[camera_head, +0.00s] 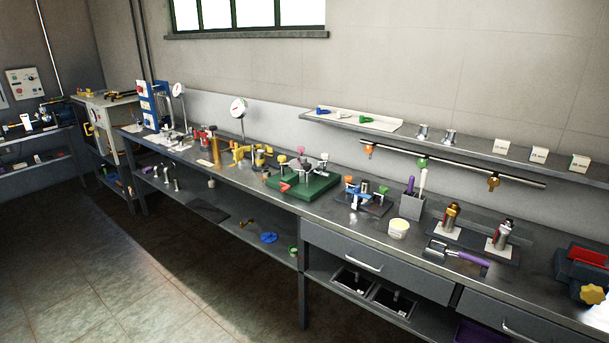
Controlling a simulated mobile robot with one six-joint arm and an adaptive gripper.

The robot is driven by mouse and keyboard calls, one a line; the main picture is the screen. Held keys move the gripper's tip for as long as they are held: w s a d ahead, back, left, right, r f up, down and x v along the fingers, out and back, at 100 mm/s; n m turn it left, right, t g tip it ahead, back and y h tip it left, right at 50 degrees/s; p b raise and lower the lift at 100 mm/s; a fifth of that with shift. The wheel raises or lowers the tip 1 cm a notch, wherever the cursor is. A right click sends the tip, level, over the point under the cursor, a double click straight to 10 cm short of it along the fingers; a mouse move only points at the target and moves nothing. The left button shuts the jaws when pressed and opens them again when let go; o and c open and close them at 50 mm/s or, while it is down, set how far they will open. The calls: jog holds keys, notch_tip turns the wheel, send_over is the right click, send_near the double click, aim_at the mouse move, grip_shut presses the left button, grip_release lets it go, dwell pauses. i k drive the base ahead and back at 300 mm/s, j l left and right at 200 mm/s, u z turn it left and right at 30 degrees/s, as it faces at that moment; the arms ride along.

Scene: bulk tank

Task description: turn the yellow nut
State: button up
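A yellow lobed knob or nut (592,294) shows at the right edge, low in front of a dark fixture with a red top (588,257) on the long bench. Other yellow parts (243,154) are on the bench left of centre, near a dial gauge. Several are small, and I cannot tell from this view which one is the task's yellow nut. My gripper is not in view.
The long grey workbench (330,222) runs along the wall, crowded with fixtures. A green block (302,188) stands mid-bench, and a purple-handled tool (468,258) lies near the front edge. A wall shelf (460,146) hangs above. The floor (150,270) in front is clear.

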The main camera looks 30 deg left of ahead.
aim_at(282, 159)
jog(key=i+j, duration=0.25)
jog(key=j, duration=0.15)
jog(key=i+j, duration=0.55)
jog(key=j, duration=0.2)
jog(key=i+j+z, duration=0.1)
jog(key=i+j, duration=0.45)
jog(key=j, duration=0.25)
jog(key=i+j, duration=0.25)
jog(key=j, duration=0.15)
jog(key=i+j, duration=0.25)
jog(key=j, duration=0.2)
jog(key=i+j+z, duration=0.1)
jog(key=i+j, duration=0.15)
jog(key=j, duration=0.15)
